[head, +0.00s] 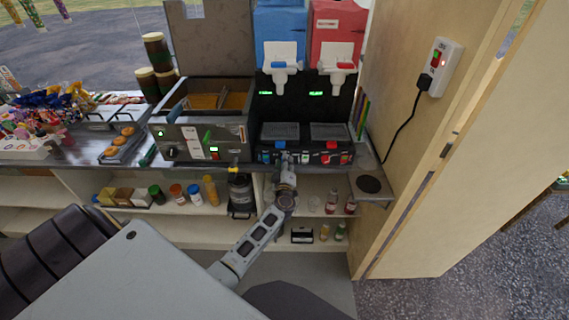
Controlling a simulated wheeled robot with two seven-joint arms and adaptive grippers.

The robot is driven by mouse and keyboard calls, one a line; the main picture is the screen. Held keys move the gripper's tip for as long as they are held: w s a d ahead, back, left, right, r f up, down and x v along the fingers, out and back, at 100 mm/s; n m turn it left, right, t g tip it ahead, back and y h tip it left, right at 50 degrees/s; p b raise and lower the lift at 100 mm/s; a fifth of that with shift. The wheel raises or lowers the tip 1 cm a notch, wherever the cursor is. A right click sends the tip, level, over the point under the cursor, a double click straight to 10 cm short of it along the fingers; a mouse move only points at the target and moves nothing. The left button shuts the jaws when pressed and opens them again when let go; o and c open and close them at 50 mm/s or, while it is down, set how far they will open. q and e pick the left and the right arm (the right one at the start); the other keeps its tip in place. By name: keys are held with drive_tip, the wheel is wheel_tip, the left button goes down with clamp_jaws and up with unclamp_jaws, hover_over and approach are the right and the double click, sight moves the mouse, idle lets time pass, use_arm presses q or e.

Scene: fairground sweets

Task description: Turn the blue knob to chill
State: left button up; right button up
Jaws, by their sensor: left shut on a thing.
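The slush machine (312,104) stands on the counter with a blue tank (281,35) on the left and a red tank (337,35) on the right. My left gripper (284,156) is at the left half of its front control panel, shut on what appears to be the blue knob (280,144). Only a small blue patch shows at the fingertips; the rest is hidden behind the gripper. The knob's setting and the panel's labels are too small to read. My right gripper is not in view.
A grey fryer-like box (205,120) stands left of the machine, with doughnuts (123,138) and sweets farther left. Shelves below the counter (220,172) hold bottles and jars. A wooden wall (430,150) with a plugged-in socket (440,65) bounds the right side.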

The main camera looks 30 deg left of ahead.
use_arm(q)
drive_tip(key=shift+f+n+b, duration=0.15)
drive_tip(key=shift+n+b, duration=0.55)
drive_tip(key=shift+n, duration=2.9)
drive_tip(key=shift+a, duration=0.1)
drive_tip(key=o, duration=1)
drive_tip(key=shift+s, duration=0.15)
drive_tip(key=v, duration=1.2)
